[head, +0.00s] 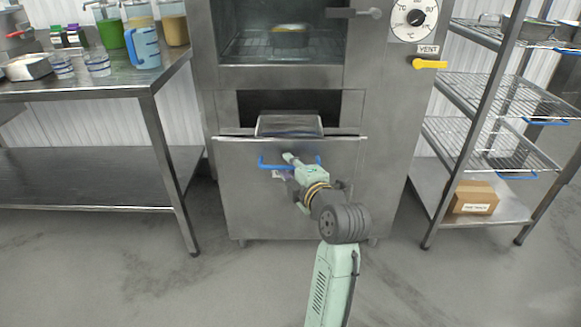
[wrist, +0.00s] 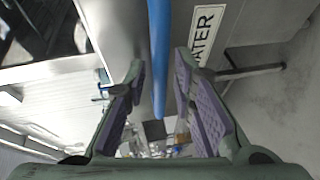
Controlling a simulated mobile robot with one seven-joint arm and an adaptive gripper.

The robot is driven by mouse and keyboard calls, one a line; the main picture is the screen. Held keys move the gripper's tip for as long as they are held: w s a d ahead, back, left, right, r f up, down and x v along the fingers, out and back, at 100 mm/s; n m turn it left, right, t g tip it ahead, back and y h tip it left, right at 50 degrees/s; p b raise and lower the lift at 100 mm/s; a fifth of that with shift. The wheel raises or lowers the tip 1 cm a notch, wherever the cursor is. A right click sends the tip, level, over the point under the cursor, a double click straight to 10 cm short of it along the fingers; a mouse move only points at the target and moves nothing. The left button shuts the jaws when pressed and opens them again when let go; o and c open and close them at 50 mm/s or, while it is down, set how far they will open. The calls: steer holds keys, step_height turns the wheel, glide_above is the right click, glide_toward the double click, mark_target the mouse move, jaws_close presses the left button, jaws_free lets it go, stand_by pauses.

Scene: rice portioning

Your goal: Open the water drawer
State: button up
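The water drawer (head: 235,180) is the steel front low in the oven cabinet. It stands out from the cabinet, with a dark gap above it and a steel pan (head: 290,125) showing behind its top edge. Its blue bar handle (head: 270,165) runs across the front. My gripper (head: 291,160) is at the middle of the handle in the head view. In the wrist view the blue handle (wrist: 159,50) runs between the two purple-padded fingers of my gripper (wrist: 160,65), with gaps on both sides. A label (wrist: 204,33) reading "ATER" shows beside it, partly cut off.
A steel table (head: 100,80) with jugs and cups stands left. A wire rack (head: 490,90) with a cardboard box (head: 473,197) on its bottom shelf stands right. The floor in front is clear.

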steer(key=shift+o, duration=0.4)
steer(key=v, duration=1.2)
steer(key=shift+r, duration=0.1)
